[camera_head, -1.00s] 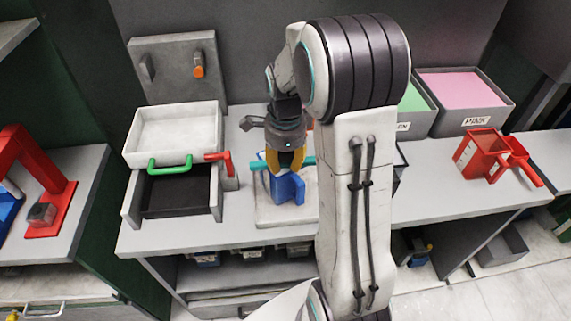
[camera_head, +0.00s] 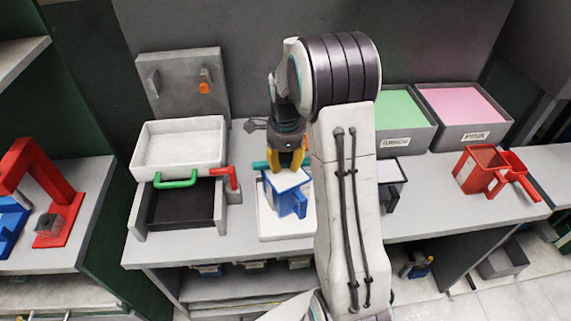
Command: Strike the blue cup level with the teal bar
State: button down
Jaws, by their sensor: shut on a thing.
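The blue cup (camera_head: 286,200) stands on a white pad on the middle bench, its handle toward the front right. A pale, flat-looking surface shows across its open top. My gripper (camera_head: 288,165), with yellow fingers, is shut on the teal bar (camera_head: 260,166) at the cup's far edge. Only the bar's left end shows; the fingers and arm hide the rest. I cannot tell whether the bar touches the rim.
A white tray (camera_head: 138,158) with a green handle stands left of the cup, above a dark drawer. Green (camera_head: 408,145) and pink (camera_head: 437,113) bins stand at the back right. Red containers (camera_head: 466,174) sit on the right. My arm hides the bench right of the cup.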

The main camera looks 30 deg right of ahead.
jog(key=w+d+r+p, duration=0.2)
jog(key=w+r+p, duration=0.2)
jog(key=p, duration=0.1)
jog(key=shift+w, duration=0.3)
dwell(1.0)
jog(key=shift+r, duration=0.15)
dwell(0.5)
notch_tip(320, 180, down, 2)
jog(key=shift+f+b, duration=0.1)
jog(key=shift+b, duration=0.9)
